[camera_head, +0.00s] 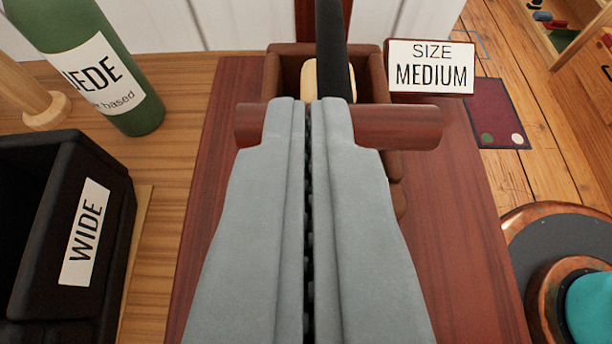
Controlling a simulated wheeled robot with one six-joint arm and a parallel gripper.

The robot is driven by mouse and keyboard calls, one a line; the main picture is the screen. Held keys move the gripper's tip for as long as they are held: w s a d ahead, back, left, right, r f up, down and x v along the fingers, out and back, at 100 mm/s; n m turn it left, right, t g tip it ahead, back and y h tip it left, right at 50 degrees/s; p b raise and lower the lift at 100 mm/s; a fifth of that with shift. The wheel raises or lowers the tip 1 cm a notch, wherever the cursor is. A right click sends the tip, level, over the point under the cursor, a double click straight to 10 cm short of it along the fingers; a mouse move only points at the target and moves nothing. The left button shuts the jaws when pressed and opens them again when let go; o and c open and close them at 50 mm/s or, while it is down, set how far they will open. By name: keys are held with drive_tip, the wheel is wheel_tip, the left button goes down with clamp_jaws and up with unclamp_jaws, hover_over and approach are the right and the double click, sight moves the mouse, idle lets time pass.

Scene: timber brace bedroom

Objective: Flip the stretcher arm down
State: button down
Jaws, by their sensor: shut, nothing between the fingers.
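My gripper (309,102) is shut and empty, its two grey fingers together in the middle of the view. A red-brown wooden crossbar (412,127) lies across behind or under the fingertips; its ends show on both sides and its middle is hidden. Whether the fingers touch it I cannot tell. A dark upright bar (335,45) rises beyond the fingertips, in front of a brown open box-like holder (374,70) with a pale wooden piece (309,80) in it. Which of these parts is the stretcher arm is not clear. They stand over a red-brown board (455,230).
A "SIZE MEDIUM" sign (431,67) stands right of the holder. At left are a black "WIDE" box (110,215) and a green bottle (85,55). A round copper-rimmed object (545,290) is at lower right. A white panelled wall (230,25) stands behind.

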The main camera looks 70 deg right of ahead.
drive_tip(key=s+a+f, duration=0.1)
drive_tip(key=a, duration=0.2)
drive_tip(key=s+a+f, duration=0.1)
drive_tip(key=a+f, duration=0.1)
drive_tip(key=a, duration=0.1)
drive_tip(key=a+f, duration=0.1)
drive_tip(key=a, duration=0.2)
drive_tip(key=shift+s+f, duration=0.35)
drive_tip(key=shift+s, duration=0.05)
drive_tip(key=s+d+n+y, duration=0.1)
drive_tip(key=d, duration=0.1)
drive_tip(key=s+d+n+y, duration=0.1)
drive_tip(key=d, duration=0.1)
drive_tip(key=s+d+r+n+y, duration=0.1)
drive_tip(key=d+y, duration=0.1)
drive_tip(key=shift+s+d, duration=0.1)
drive_tip(key=shift+d, duration=0.25)
drive_tip(key=s+d+r+n+t+y, duration=0.4)
drive_tip(key=s+d+r+n+t, duration=0.1)
drive_tip(key=s+r, duration=0.4)
drive_tip(key=s+d+r+n+t+y, duration=0.4)
drive_tip(key=s+d+r+n+t, duration=0.2)
drive_tip(key=s+r+t, duration=0.2)
drive_tip(key=s+r, duration=0.2)
drive_tip(key=s, duration=0.1)
drive_tip(key=shift+s+d+y, duration=0.3)
drive_tip(key=shift+y, duration=0.1)
